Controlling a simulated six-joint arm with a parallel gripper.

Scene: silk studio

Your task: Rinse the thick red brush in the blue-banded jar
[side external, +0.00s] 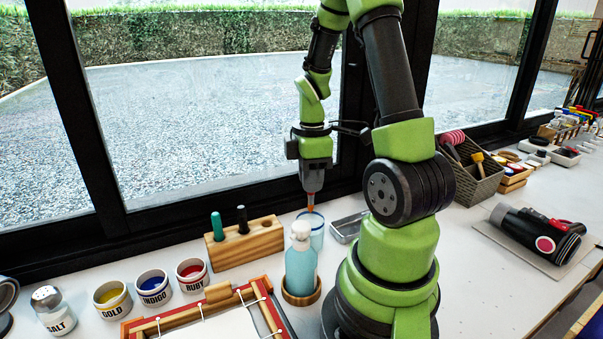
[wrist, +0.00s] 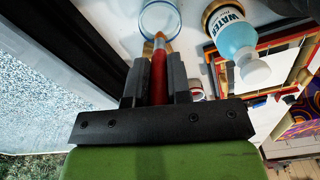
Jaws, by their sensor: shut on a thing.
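My gripper (side external: 312,188) is shut on the thick red brush (wrist: 159,75), which points down between the fingers in the wrist view. The brush (side external: 311,201) shows only as a short reddish piece below the fingers in the side view. Its tip is at the mouth of the clear blue-banded jar (side external: 316,238); I cannot tell how far inside it is. In the wrist view the jar (wrist: 146,24) lies just beyond the brush tip, round-rimmed and upright.
A pump bottle of blue liquid (side external: 300,270) stands close in front of the jar. A wooden brush block (side external: 245,244) with teal and black handles is left of it. A metal tray (side external: 345,230) is right. Gold, indigo and ruby pots (side external: 153,289) and a framed cloth (side external: 222,325) are front left.

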